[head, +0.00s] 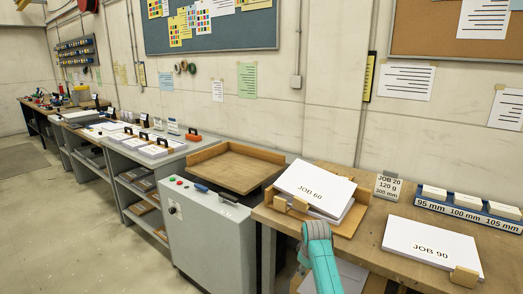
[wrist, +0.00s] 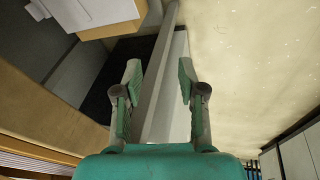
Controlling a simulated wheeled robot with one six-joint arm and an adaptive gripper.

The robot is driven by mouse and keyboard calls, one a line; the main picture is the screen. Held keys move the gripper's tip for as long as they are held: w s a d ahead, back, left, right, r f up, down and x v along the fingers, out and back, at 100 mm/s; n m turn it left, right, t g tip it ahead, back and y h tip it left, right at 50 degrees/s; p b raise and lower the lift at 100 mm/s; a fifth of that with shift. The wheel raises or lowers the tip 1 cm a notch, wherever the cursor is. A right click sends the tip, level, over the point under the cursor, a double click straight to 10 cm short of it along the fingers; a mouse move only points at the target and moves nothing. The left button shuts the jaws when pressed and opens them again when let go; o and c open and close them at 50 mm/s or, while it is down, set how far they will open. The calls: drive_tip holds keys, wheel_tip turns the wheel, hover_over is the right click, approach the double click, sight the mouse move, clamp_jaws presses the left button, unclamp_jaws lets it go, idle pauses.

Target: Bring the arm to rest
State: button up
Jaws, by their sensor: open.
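My gripper (wrist: 158,85) is open in the wrist view, with its two green-padded fingers apart and nothing between them. Behind it the wrist view shows a grey post or edge, a dark surface and pale floor. In the head view my teal arm (head: 318,255) stands in front of the wooden bench, near its front edge. The gripper itself cannot be made out in the head view.
The wooden bench (head: 375,258) bears a JOB 60 stack (head: 315,188) on a wooden tray, a JOB 90 stack (head: 432,245) and a blue holder (head: 465,211). A grey machine (head: 212,240) with a wooden top tray (head: 238,170) stands left of it. Open floor (head: 90,235) lies further left.

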drive_tip(key=s+d+f+m+t, duration=0.1)
drive_tip(key=s+f+m+t, duration=0.15)
drive_tip(key=s+f, duration=1.45)
drive_tip(key=s+d+f+m+t, duration=0.1)
drive_tip(key=s+f+t, duration=0.15)
drive_tip(key=s, duration=0.65)
drive_tip(key=s+f+m+t, duration=0.1)
drive_tip(key=s+f, duration=0.2)
drive_tip(key=s, duration=0.6)
drive_tip(key=s+r+m+t, duration=0.1)
drive_tip(key=s+r, duration=0.3)
drive_tip(key=s, duration=0.6)
drive_tip(key=s+r+m+t, duration=0.15)
drive_tip(key=s+r, duration=0.35)
drive_tip(key=s, duration=0.5)
drive_tip(key=s+r+t, duration=0.1)
drive_tip(key=s+r, duration=0.5)
drive_tip(key=r, duration=0.4)
drive_tip(key=s+r+m+t, duration=0.1)
drive_tip(key=s+r+t, duration=0.1)
drive_tip(key=s+r, duration=0.4)
wheel_tip(320, 180, up, 4)
drive_tip(key=shift+s+d+f, duration=0.15)
drive_tip(key=shift+s+d, duration=0.15)
drive_tip(key=shift+d, duration=0.1)
